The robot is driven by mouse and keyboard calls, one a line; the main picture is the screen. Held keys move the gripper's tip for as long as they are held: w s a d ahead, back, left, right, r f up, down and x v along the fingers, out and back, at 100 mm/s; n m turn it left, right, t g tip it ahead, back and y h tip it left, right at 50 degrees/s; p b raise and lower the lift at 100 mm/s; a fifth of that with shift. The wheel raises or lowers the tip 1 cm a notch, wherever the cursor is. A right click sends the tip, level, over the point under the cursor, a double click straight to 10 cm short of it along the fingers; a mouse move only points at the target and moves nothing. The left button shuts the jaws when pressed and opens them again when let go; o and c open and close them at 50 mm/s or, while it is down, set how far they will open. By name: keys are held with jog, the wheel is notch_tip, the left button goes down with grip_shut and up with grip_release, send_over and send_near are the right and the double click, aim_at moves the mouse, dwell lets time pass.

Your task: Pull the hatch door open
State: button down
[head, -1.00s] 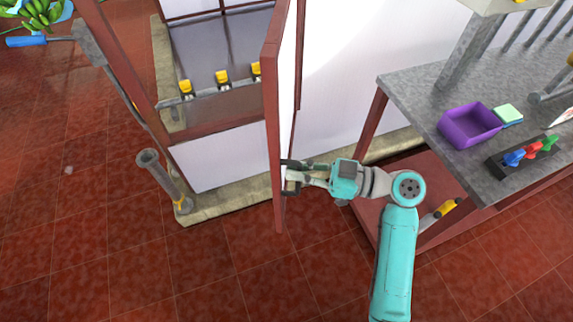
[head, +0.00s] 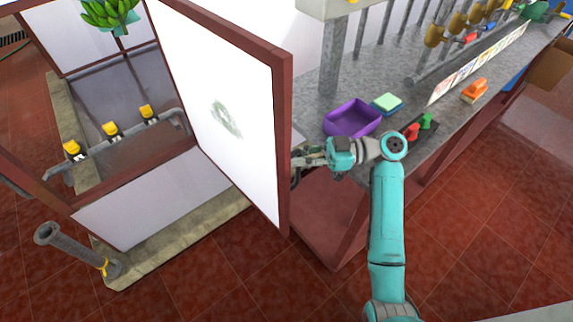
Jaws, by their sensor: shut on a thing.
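The hatch door (head: 222,105) is a white panel in a red-brown frame with a grey smudge on its inner face. It stands swung wide open, and the hatch opening (head: 120,95) shows to its left. My gripper (head: 299,165) is at the door's free edge, on its outer side, shut on the door's handle. The handle itself is mostly hidden behind the door edge and the fingers.
Inside the hatch, yellow-topped valves (head: 110,129) sit on a grey pipe. The tiled floor in front is clear.

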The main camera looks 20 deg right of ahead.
jog(key=shift+d+f, duration=0.15)
jog(key=shift+d, duration=0.1)
jog(key=c, duration=1.2)
grip_release()
jog(key=shift+d, duration=0.1)
jog(key=v, duration=1.1)
jog(key=shift+s+d, duration=0.15)
jog(key=shift+d, duration=0.25)
